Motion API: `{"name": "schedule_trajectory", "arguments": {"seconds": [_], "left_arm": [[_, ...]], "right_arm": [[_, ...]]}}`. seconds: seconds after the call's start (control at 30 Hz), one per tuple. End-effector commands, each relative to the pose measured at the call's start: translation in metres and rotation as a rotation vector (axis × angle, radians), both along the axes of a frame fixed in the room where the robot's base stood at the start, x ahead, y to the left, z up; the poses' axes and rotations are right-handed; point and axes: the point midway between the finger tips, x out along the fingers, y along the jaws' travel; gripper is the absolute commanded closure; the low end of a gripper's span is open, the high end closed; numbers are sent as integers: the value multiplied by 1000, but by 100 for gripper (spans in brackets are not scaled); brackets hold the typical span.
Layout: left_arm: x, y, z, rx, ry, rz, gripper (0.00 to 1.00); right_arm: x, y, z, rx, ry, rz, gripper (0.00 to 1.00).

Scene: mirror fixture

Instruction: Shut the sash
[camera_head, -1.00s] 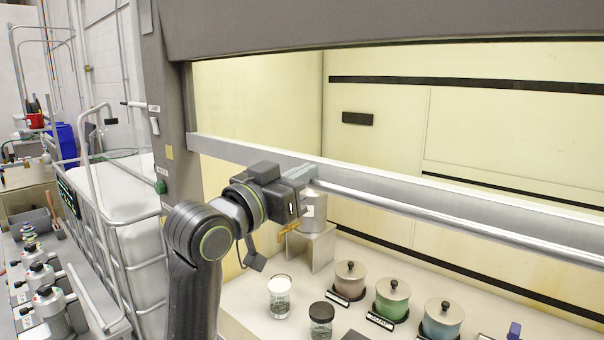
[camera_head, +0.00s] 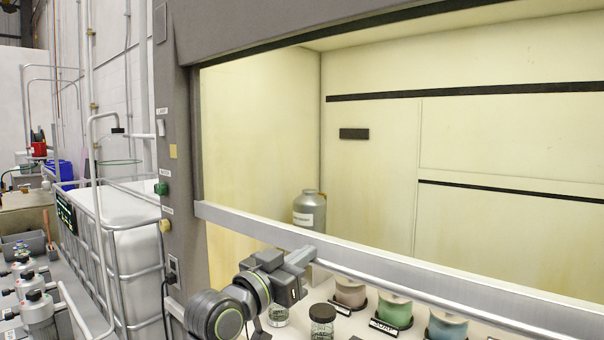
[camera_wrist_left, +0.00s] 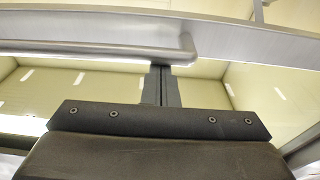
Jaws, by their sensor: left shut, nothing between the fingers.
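The sash is the clear pane of the fume hood, with a grey metal bottom rail (camera_head: 430,278) and a tubular handle (camera_head: 400,293) along it. The rail crosses the hood opening at about mid height, with a gap below it above the worktop. My left gripper (camera_head: 306,256) is shut and empty, its fingertips at the left end of the handle. In the left wrist view, the shut fingers (camera_wrist_left: 161,80) reach up to the rounded end of the handle (camera_wrist_left: 120,52); exact contact is hard to tell. My right gripper is not in view.
Inside the hood are a metal can (camera_head: 309,212), a dark-lidded jar (camera_head: 322,318) and pink, green (camera_head: 395,311) and blue canisters, partly behind the rail. The grey hood post (camera_head: 182,130) stands left. A caged white tank (camera_head: 135,245) is beyond it.

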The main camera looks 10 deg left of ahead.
Motion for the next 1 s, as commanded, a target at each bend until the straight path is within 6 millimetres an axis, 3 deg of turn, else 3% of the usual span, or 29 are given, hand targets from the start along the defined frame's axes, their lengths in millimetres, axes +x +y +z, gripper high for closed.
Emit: {"name": "schedule_trajectory", "arguments": {"seconds": [0.03, 0.4, 0.6, 1.0], "left_arm": [[2, 1, -35, 3, 17, 3, 100], [3, 1, -145, 5, 17, 4, 100], [2, 1, -179, 5, 14, 4, 100], [2, 1, -223, 5, 11, 3, 100]], "right_arm": [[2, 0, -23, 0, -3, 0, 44], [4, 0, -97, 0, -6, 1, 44], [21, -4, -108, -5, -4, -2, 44], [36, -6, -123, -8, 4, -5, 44]]}}
